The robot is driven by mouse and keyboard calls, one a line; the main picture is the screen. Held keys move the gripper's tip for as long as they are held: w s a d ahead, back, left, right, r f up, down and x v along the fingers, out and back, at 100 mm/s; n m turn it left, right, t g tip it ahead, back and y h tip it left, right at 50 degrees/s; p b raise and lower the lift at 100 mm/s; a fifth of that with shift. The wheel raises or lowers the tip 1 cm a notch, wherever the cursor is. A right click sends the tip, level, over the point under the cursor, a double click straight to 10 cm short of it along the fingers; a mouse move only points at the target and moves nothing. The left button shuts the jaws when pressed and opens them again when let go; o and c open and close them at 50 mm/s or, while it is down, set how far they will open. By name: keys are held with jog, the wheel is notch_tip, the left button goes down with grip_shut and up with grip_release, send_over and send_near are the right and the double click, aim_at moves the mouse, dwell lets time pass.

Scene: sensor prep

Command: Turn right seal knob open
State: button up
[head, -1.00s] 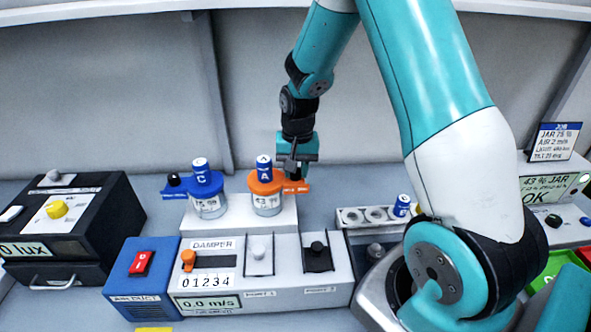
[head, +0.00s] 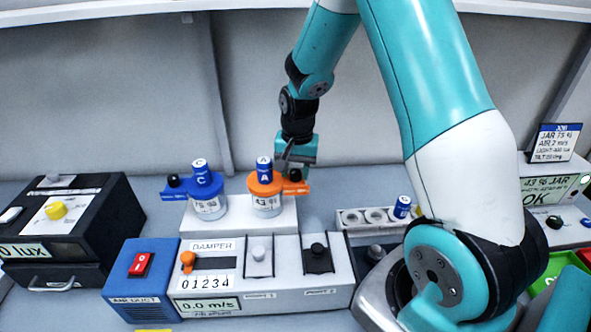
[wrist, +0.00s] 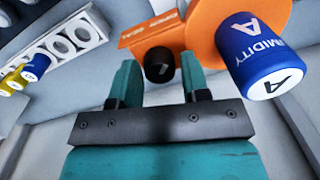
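The right jar (head: 267,205) has an orange lid (head: 264,189) with a blue sensor "A" (head: 264,165) standing in it. The lid's orange side tab carries a small black seal knob (head: 295,174). In the wrist view the knob (wrist: 158,65) appears between my fingertips, with gaps on both sides, and sensor "A" (wrist: 255,55) is to the right. My gripper (wrist: 160,75) is open and empty. In the head view my gripper (head: 292,160) is just above the knob. Lettering on the tab is only partly legible.
The left jar (head: 210,208) has a blue lid with sensor "C" (head: 200,168) and its own black knob (head: 173,180). Both jars stand on a white block behind the damper box (head: 210,245). A sensor rack (head: 352,217) is to the right.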

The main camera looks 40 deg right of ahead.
aim_at(298, 172)
jog(key=shift+o, duration=0.9)
notch_tip(298, 172, up, 17)
jog(key=b, duration=0.3)
jog(key=shift+s+d+r, duration=0.2)
jog(key=shift+s+d, duration=0.05)
jog(key=shift+s, duration=0.05)
jog(key=shift+a, duration=0.1)
